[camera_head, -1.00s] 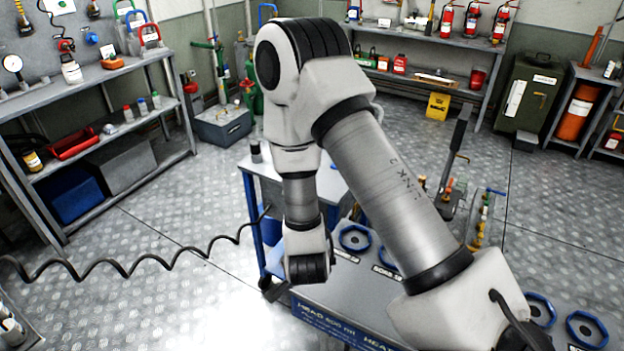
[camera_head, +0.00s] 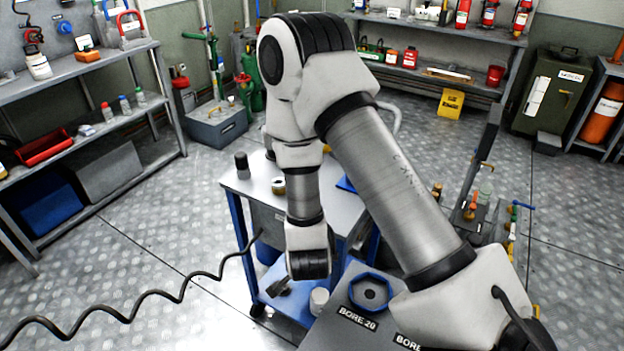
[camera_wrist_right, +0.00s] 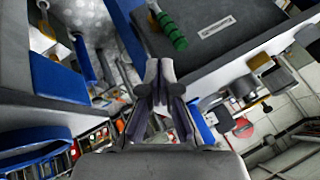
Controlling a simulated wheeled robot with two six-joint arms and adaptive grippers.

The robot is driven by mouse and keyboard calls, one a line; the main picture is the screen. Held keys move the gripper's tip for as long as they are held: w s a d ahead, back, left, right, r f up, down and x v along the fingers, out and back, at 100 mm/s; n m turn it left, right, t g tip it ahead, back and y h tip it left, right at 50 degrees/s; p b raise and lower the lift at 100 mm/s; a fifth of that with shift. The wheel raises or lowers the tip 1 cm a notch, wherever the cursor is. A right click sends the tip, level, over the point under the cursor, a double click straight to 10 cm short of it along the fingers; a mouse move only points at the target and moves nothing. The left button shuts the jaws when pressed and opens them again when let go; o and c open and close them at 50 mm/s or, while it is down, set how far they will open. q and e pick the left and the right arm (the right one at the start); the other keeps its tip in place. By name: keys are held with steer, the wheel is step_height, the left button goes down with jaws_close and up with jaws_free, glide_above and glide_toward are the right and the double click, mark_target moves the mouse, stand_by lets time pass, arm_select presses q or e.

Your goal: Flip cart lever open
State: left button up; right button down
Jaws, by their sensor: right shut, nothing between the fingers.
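The blue-framed cart with a grey top (camera_head: 236,183) stands in the middle of the head view, partly behind my right arm. A lever with a green grip (camera_wrist_right: 172,30) shows near the top of that view, apart from the fingertips, beside a grey panel with a label. I cannot tell whether this is the cart lever, nor its position. My left gripper is not in view.
A grey bench with a blue ring (camera_head: 371,290) and the label "BORE 20" is close to the wrist, lower right. A tall dark handle (camera_head: 487,140) stands to the right. A coiled black hose (camera_head: 140,296) crosses lower left.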

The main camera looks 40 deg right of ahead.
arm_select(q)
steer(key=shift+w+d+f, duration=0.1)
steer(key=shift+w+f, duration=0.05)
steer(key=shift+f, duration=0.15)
arm_select(e)
steer(key=x, duration=1.1)
steer(key=shift+f, duration=0.35)
arm_select(q)
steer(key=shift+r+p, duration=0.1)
steer(key=shift+p, duration=0.2)
arm_select(e)
steer(key=shift+s+r, duration=0.1)
